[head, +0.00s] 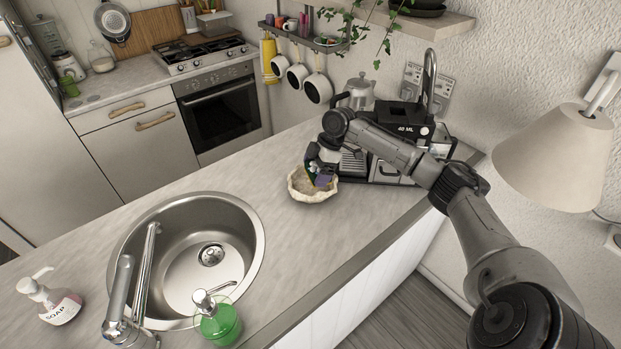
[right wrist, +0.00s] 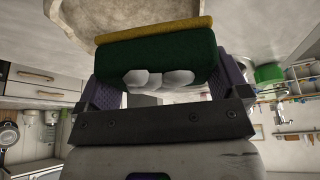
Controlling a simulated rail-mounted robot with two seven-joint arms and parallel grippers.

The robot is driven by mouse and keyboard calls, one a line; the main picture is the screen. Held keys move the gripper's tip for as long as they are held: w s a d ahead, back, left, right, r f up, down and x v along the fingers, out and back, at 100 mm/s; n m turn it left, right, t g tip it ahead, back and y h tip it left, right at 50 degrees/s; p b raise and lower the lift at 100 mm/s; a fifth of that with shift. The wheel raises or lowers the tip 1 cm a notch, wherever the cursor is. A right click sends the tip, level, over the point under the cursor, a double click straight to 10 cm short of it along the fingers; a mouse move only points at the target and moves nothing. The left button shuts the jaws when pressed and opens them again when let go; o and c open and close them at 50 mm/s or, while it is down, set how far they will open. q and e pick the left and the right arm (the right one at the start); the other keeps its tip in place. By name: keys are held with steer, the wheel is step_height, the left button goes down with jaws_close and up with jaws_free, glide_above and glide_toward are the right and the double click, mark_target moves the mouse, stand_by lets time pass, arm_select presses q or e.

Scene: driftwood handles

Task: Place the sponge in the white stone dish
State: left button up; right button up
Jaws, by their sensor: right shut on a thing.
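The sponge (right wrist: 150,56), dark green with a yellow layer, is held between the purple fingers of my right gripper (right wrist: 160,80) in the right wrist view. In the head view the right gripper (head: 322,178) is at the white stone dish (head: 313,198), a rough, pale bowl with an uneven rim on the counter. The gripper and sponge hide part of the dish's inside. The dish also shows beyond the sponge in the right wrist view (right wrist: 195,12). I cannot tell whether the sponge touches the dish. My left gripper is out of view.
A black coffee machine (head: 385,170) stands close behind and right of the dish. A round steel sink (head: 190,255) with a tap (head: 118,300) is at the left front. A green soap dispenser (head: 220,325) and a white soap bottle (head: 55,305) stand beside it. Counter between sink and dish is clear.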

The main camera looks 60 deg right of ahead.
mark_target(310, 185)
steer(key=shift+w+d+f, duration=0.2)
steer(key=shift+w+f, duration=0.2)
steer(key=shift+w, duration=0.2)
steer(key=shift+w+d+f, duration=0.2)
steer(key=shift+w+f, duration=0.15)
steer(key=shift+w, duration=0.25)
steer(key=shift+f, duration=2)
steer(key=shift+f, duration=0.1)
steer(key=o, duration=0.5)
steer(key=v, duration=1.2)
